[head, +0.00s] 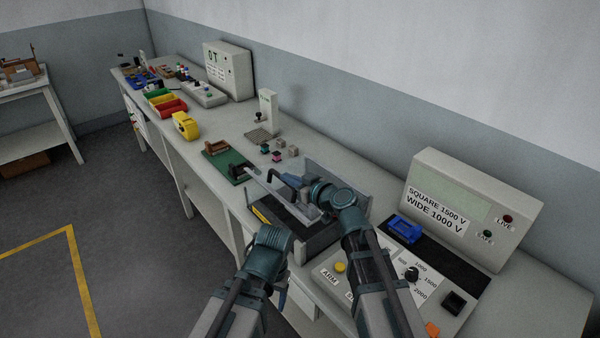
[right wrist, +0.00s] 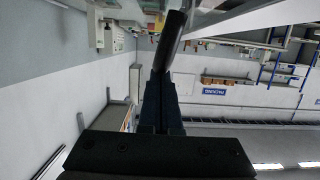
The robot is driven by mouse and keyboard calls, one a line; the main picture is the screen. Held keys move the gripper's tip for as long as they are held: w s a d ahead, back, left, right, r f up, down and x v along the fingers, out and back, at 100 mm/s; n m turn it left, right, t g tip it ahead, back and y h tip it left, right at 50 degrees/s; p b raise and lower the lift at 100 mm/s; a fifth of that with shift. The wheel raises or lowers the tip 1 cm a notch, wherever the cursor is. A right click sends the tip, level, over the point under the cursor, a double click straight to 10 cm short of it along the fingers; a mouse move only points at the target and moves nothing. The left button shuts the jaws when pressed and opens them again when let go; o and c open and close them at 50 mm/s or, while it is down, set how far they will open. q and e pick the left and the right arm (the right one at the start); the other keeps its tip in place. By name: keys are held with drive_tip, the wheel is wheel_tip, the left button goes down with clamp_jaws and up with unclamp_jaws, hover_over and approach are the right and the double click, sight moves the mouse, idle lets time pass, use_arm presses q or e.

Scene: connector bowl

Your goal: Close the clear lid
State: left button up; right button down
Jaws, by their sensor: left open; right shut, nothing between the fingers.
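The test box (head: 318,240) stands on the bench in the head view, with grey walls and a dark inside. The clear lid (head: 258,179) shows as a pale, see-through panel with a light edge over the box's left side; it looks raised, but its exact angle is hard to tell. My right gripper (head: 284,179) is shut and empty beside a black bar, seemingly the lid's handle (head: 271,178). In the right wrist view a black bar (right wrist: 171,40) is just beyond the fingertips; contact is unclear. My left gripper (head: 282,297) is open, low before the bench edge, partly hidden by its wrist.
A console (head: 470,205) with a dial panel stands right of the box, and a blue connector (head: 405,228) lies on it. A green board (head: 228,165), small connectors (head: 277,156) and a yellow tape dispenser (head: 185,125) are left of the box. Coloured bins (head: 170,106) stand farther off.

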sight(280, 195)
drive_tip(key=shift+n, duration=0.4)
drive_tip(key=f+b, duration=0.1)
drive_tip(key=a+f+b, duration=0.1)
drive_tip(key=f, duration=0.1)
drive_tip(key=s+f+b, duration=0.1)
drive_tip(key=shift+a+f, duration=0.15)
drive_tip(key=shift+s+a+f+b, duration=0.1)
drive_tip(key=shift+a+f+b, duration=0.05)
drive_tip(key=shift+f+b, duration=0.25)
drive_tip(key=shift+s+a+f+b, duration=0.1)
drive_tip(key=shift+f+b, duration=0.3)
drive_tip(key=shift+s, duration=0.1)
